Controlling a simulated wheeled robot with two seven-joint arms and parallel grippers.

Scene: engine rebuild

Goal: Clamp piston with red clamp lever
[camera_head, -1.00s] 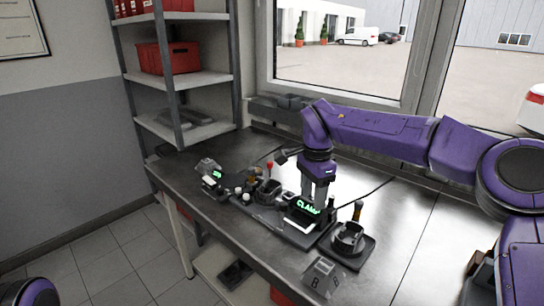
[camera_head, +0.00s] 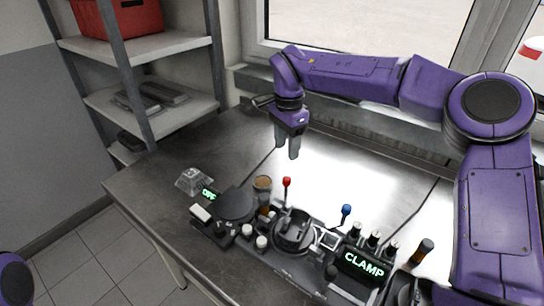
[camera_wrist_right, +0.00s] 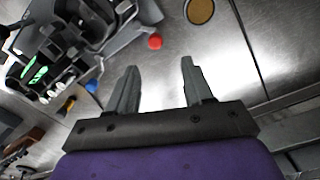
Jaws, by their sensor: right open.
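The red clamp lever (camera_head: 287,182) stands upright with a red ball knob behind a dark round clamp fixture (camera_head: 293,232) on the bench. Its red knob (camera_wrist_right: 155,42) shows ahead of the fingertips in the right wrist view. My right gripper (camera_head: 287,152) points down above the bench, behind the red knob in the head view. It is open and empty; both fingers (camera_wrist_right: 158,72) are apart in the wrist view. I cannot clearly make out a piston in the fixture. My left gripper is out of view.
A blue-knobbed lever (camera_head: 347,210) stands right of the red one. A lit CLAMP display (camera_head: 364,264) is at front right, a lit OFF display (camera_head: 209,194) at left. A brown-topped cylinder (camera_head: 263,186) stands left of the red lever. The bench behind is clear.

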